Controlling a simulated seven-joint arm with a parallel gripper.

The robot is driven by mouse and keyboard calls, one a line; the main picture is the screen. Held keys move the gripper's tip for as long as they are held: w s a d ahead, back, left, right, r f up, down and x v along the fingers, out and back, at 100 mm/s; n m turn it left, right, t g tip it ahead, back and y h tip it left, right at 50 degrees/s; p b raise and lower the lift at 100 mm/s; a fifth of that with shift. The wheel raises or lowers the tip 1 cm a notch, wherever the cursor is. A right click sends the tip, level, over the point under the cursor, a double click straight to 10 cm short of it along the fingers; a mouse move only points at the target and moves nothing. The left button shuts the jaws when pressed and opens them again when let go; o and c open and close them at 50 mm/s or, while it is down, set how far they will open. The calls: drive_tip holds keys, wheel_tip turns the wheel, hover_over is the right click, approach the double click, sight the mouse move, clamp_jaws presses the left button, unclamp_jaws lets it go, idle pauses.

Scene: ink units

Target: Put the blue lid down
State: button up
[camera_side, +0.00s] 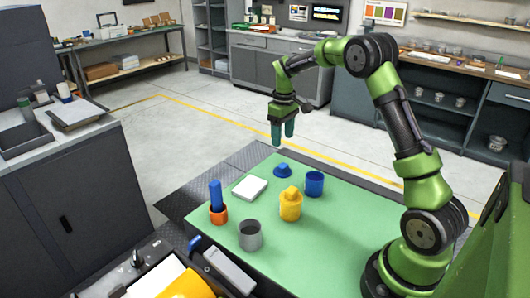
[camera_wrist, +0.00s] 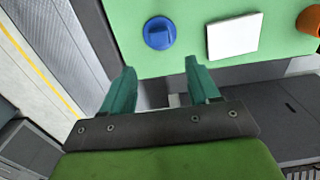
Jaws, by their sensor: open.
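The blue lid (camera_side: 283,170) lies on the green table top, near its far edge, with its knob up. It also shows in the wrist view (camera_wrist: 159,33), apart from the fingers. My gripper (camera_side: 283,134) is above the far edge of the table, higher than the lid and clear of it. Its two teal fingers (camera_wrist: 158,85) are apart with nothing between them. A blue open cup (camera_side: 314,184) stands to the right of the lid.
A white square block (camera_side: 249,188) lies left of the lid. A yellow lidded jar (camera_side: 290,205), a grey open cup (camera_side: 250,236) and an orange holder (camera_side: 218,215) with a blue cylinder (camera_side: 215,194) stand nearer. The green table (camera_side: 345,235) has bare room at the right.

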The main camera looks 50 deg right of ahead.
drive_tip(key=s+a+r+m+t, duration=0.1)
drive_tip(key=s+a+r+t, duration=0.1)
drive_tip(key=s+a+r, duration=0.35)
drive_tip(key=s+a+r+m+t, duration=0.1)
drive_tip(key=s+a+r+t, duration=0.15)
drive_tip(key=a+r, duration=0.6)
drive_tip(key=s+a+m+t+y, duration=0.1)
drive_tip(key=s+a, duration=0.3)
drive_tip(key=s, duration=0.3)
drive_tip(key=s+a+f+m+t+y, duration=0.1)
drive_tip(key=s+a, duration=0.4)
drive_tip(key=s, duration=0.2)
drive_tip(key=shift+a+f+t, duration=0.15)
drive_tip(key=shift+t, duration=0.2)
